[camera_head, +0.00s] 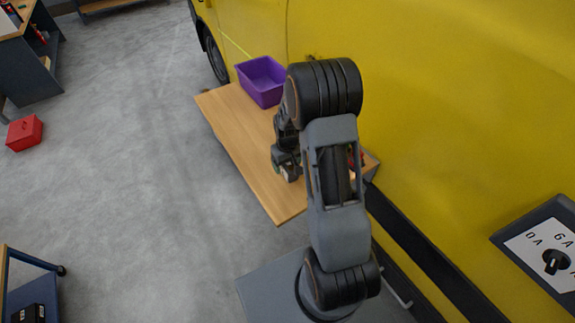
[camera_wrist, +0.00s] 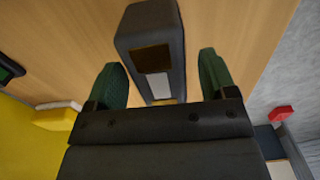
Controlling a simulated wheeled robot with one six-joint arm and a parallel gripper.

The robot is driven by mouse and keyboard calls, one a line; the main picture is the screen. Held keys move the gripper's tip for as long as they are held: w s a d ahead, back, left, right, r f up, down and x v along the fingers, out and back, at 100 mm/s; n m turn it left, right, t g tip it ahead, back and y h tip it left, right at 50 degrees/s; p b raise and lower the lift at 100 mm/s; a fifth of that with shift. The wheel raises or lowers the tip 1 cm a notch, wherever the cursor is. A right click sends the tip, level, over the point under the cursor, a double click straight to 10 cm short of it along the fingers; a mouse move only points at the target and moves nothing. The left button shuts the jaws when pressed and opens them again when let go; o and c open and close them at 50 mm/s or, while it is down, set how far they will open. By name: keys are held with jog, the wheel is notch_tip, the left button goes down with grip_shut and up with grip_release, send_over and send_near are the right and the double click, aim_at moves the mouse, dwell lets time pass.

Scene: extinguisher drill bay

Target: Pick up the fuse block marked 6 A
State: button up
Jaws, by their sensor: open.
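In the wrist view a dark grey block (camera_wrist: 138,22) with a brown window and a white label is on the wooden table. No marking on it can be read, so I cannot tell whether it is the 6 A fuse block. My gripper (camera_wrist: 161,72) is open, its two green-padded fingers on either side of the block with gaps visible. Its lower end is hidden behind the gripper body. In the head view my gripper (camera_head: 287,170) is low over the table, and my arm hides much of the table's right part.
The wooden table (camera_head: 232,130) stands beside a yellow vehicle (camera_head: 440,110). A purple bin (camera_head: 262,82) is at its far end. A panel (camera_head: 540,245) at right has a black knob and marks 0 A and 6 A. A red box (camera_head: 24,133) is on the open floor.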

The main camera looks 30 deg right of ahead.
jog(key=shift+f, duration=0.95)
jog(key=shift+c, duration=0.4)
jog(key=c, duration=1)
jog(key=shift+r, duration=0.1)
